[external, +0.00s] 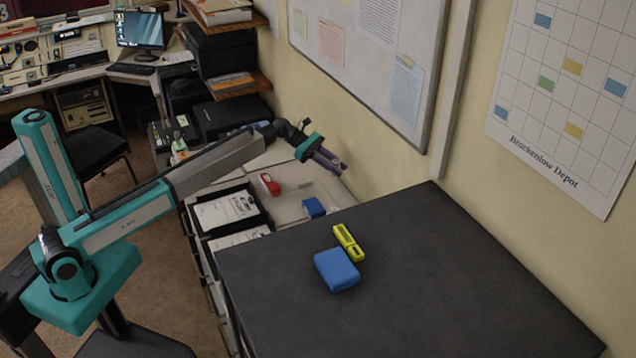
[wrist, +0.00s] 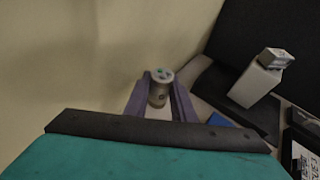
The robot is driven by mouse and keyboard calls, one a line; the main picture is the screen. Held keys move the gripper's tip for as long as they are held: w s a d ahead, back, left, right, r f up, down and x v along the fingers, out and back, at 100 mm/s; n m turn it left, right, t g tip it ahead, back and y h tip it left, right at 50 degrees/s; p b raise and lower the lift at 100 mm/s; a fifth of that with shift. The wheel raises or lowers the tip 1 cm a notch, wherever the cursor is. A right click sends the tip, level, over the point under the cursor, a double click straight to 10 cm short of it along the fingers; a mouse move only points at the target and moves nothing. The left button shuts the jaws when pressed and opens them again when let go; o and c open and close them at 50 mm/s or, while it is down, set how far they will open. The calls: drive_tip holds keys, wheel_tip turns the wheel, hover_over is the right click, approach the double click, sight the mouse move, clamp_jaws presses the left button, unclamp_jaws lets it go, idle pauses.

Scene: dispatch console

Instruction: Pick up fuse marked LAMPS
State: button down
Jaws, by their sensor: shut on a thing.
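My gripper (external: 328,160) is at the end of the outstretched arm, near the wall and above the light tray area behind the dark cabinet top. In the wrist view its two purple fingers (wrist: 160,100) are closed on the sides of a small pale cylinder (wrist: 159,88) with teal marks on its round end. The cylinder looks like a fuse, but no LAMPS lettering can be read. Its lower part is hidden by the fingers and wrist. In the external view the held cylinder cannot be made out.
A blue case (external: 337,270) and a yellow holder (external: 348,242) lie on the dark cabinet top (external: 450,290). Beyond it are a small blue block (external: 313,208), a red item (external: 270,184) and papers (external: 227,210). A white upright object (wrist: 256,82) stands right in the wrist view.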

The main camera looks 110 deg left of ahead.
drive_tip(key=shift+r, duration=0.6)
drive_tip(key=shift+d, duration=0.1)
